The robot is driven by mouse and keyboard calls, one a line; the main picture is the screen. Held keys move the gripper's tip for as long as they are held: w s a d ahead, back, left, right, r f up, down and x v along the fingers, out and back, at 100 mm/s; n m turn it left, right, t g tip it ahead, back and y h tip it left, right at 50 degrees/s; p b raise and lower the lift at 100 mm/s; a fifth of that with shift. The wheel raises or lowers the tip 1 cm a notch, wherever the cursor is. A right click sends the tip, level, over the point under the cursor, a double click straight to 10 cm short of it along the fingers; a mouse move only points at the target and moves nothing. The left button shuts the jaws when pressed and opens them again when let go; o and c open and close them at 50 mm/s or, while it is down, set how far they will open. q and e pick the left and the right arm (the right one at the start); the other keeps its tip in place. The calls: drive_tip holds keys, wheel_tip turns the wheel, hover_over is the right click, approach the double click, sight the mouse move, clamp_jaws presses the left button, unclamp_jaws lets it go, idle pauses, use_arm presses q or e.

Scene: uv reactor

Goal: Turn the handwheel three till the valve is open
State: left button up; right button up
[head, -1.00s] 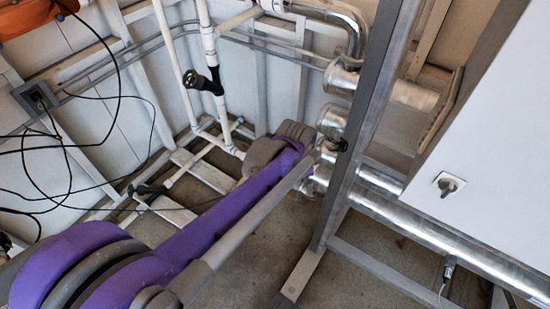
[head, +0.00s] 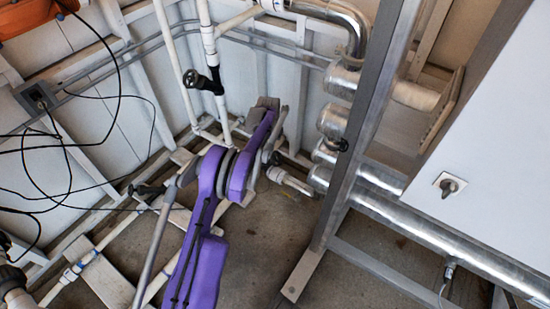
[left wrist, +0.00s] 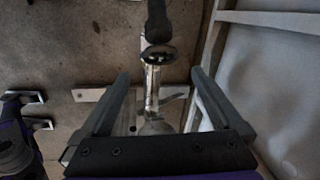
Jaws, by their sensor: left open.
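My left gripper (left wrist: 160,74) is open, with its two grey fingers wide apart in the left wrist view. A dark round handwheel (left wrist: 160,54) shows just past the fingertips, roughly centred between them. It sits on a shiny pipe (left wrist: 150,96) that runs back between the fingers, and no contact shows. A dark blurred part stands beyond the wheel. In the head view my purple left arm (head: 238,172) reaches to the low pipes near the corner; its fingers and that wheel are hard to make out there. No number shows on any wheel.
Another black handwheel (head: 205,80) sits on an upright white pipe behind the arm. A dark handle (head: 146,190) is low on the left. A grey steel post (head: 360,150) and silver pipes (head: 430,235) stand to the right. Loose black cables (head: 70,150) hang at left.

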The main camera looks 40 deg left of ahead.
sight(275, 157)
use_arm(q)
drive_tip(key=f+b, duration=0.1)
drive_tip(key=f, duration=0.2)
drive_tip(key=w+f+b, duration=0.1)
drive_tip(key=f, duration=0.6)
drive_tip(key=shift+w+a+f+b, duration=0.2)
drive_tip(key=shift+w+f+b, duration=0.15)
drive_tip(key=shift+b, duration=0.05)
drive_tip(key=shift+c, duration=0.2)
drive_tip(key=c, duration=1)
